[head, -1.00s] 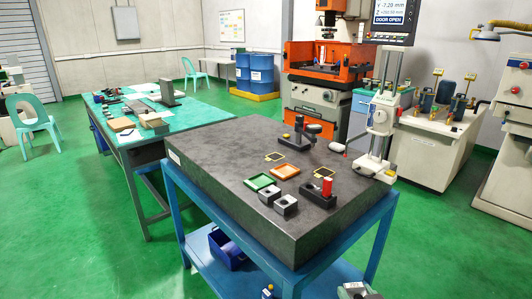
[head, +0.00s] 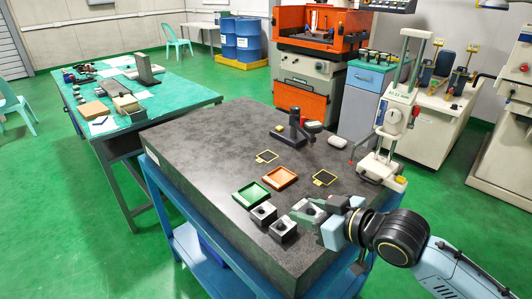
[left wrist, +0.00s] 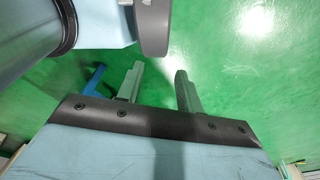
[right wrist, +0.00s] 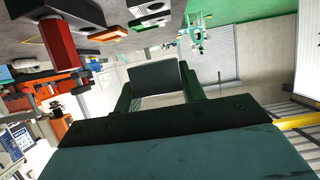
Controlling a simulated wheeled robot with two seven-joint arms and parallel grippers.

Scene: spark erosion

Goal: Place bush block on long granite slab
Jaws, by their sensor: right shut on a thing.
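The long dark granite slab (head: 215,150) lies on a blue stand in the middle of the head view. My right gripper (head: 315,212) is over its near right part, shut on a grey bush block (head: 306,208) with a dark hole. The held block fills the jaws in the right wrist view (right wrist: 155,77). I cannot tell whether it touches the slab. Two similar grey blocks (head: 263,212) (head: 283,229) stand just left of it. My left gripper (left wrist: 158,90) is open and empty above the green floor in the left wrist view.
A green tray (head: 250,193), an orange tray (head: 280,178) and a dark stand (head: 297,128) are on the slab. A white height gauge (head: 392,125) is at its right edge. A red post (right wrist: 60,42) is close by in the right wrist view. The slab's left part is clear.

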